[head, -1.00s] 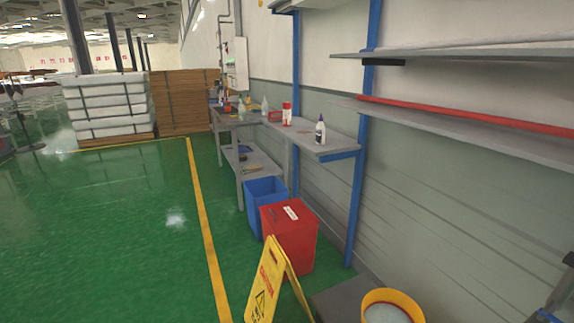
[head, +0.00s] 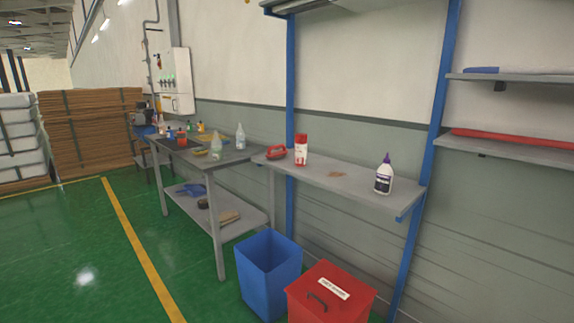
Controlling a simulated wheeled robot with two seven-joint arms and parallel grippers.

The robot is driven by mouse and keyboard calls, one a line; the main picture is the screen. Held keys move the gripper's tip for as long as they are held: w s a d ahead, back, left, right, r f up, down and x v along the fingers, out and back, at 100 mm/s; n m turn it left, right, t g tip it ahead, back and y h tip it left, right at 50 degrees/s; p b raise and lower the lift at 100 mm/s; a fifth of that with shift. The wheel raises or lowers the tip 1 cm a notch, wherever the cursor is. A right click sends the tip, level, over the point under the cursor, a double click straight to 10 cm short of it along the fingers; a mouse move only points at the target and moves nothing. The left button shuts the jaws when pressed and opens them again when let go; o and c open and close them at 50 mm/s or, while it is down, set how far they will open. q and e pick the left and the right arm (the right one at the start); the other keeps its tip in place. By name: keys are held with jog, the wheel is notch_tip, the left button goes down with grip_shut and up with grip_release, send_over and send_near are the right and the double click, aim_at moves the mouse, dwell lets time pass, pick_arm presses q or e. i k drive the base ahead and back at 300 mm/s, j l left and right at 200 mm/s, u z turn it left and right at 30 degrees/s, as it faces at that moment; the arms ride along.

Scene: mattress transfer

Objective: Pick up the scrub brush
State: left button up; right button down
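I cannot tell for certain which item is the scrub brush. A small red item (head: 276,153), perhaps a handled brush, lies at the left end of the grey wall shelf (head: 362,190). A flat tan item (head: 229,217), which could also be a brush, lies on the lower shelf of the grey workbench (head: 245,222). Both are too small to make out fully. Neither of my grippers shows in the head view.
A red-and-white can (head: 301,150) and a white purple-capped bottle (head: 384,175) stand on the wall shelf. A blue bin (head: 268,274) and a red lidded bin (head: 331,296) stand below. Several bottles crowd the bench top. Green floor (head: 60,255) at left is open.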

aim_at(277, 154)
jog(key=i+j+z, duration=0.25)
jog(key=z, duration=0.15)
jog(key=i+j+z, duration=0.4)
jog(key=k+l, duration=0.05)
jog(key=k, duration=0.05)
